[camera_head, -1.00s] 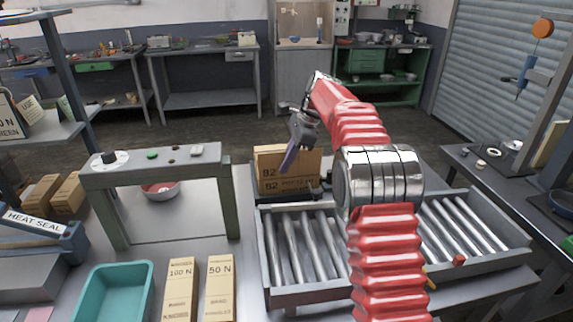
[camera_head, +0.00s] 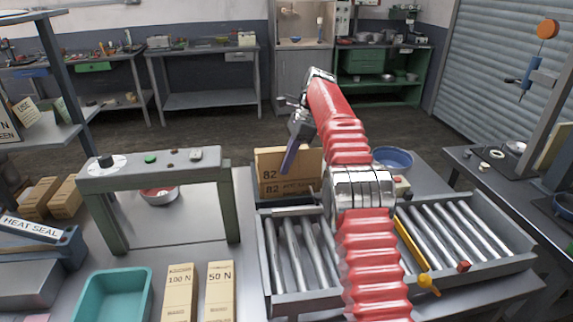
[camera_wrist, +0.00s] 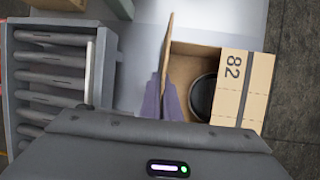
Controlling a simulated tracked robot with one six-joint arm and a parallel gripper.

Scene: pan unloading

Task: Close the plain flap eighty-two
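A dark round pan (camera_wrist: 203,97) sits inside, partly hidden by my wrist. The plain flap (camera_wrist: 168,40) stands upright along the box's left side, seen nearly edge-on. My gripper (camera_wrist: 161,80) has its purple-grey fingers close together at the near part of this flap; contact is unclear. In the head view my gripper (camera_head: 287,168) points down at the box's left front.
The roller conveyor (camera_head: 285,297) lies in front of the box. A blue bowl (camera_head: 392,158) stands behind it to the right. A green-grey frame (camera_head: 230,205) stands to the left, with a teal bin (camera_head: 147,285) and small cartons (camera_head: 180,293) in front.

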